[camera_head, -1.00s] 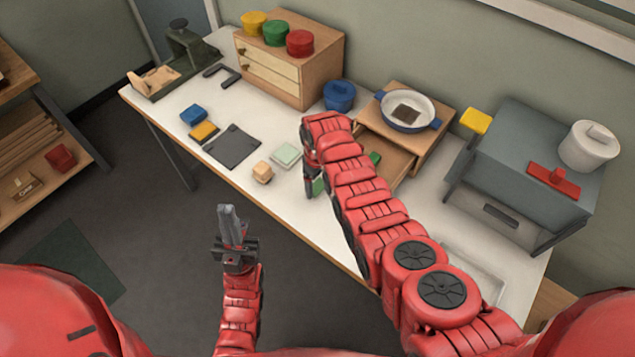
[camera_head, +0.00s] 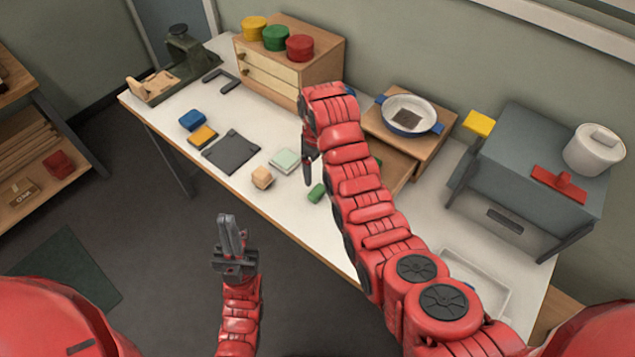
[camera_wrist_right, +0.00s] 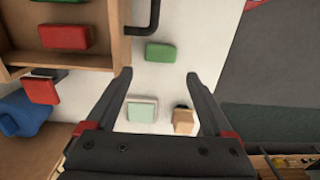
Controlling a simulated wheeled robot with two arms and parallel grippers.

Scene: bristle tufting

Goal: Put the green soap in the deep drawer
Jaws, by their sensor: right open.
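The green soap (camera_head: 316,193) lies on the white table near its front edge, in front of the open drawer. It also shows in the right wrist view (camera_wrist_right: 160,52), beyond my fingertips. My right gripper (camera_head: 309,170) is open and empty above the table, just behind the soap and apart from it. Its spread fingers show in the wrist view (camera_wrist_right: 158,76). The open wooden drawer (camera_head: 398,160) is partly hidden by my right arm; its floor and front (camera_wrist_right: 95,57) show with a red block (camera_wrist_right: 65,37) inside. My left gripper (camera_head: 232,236) is shut and empty, off the table's front.
A pale green block (camera_head: 285,159) and a tan block (camera_head: 262,177) lie left of the soap. A blue pan (camera_head: 409,115) stands on the drawer box. A two-drawer cabinet (camera_head: 285,75) stands at the back. A grey tray (camera_head: 231,151) lies on the left.

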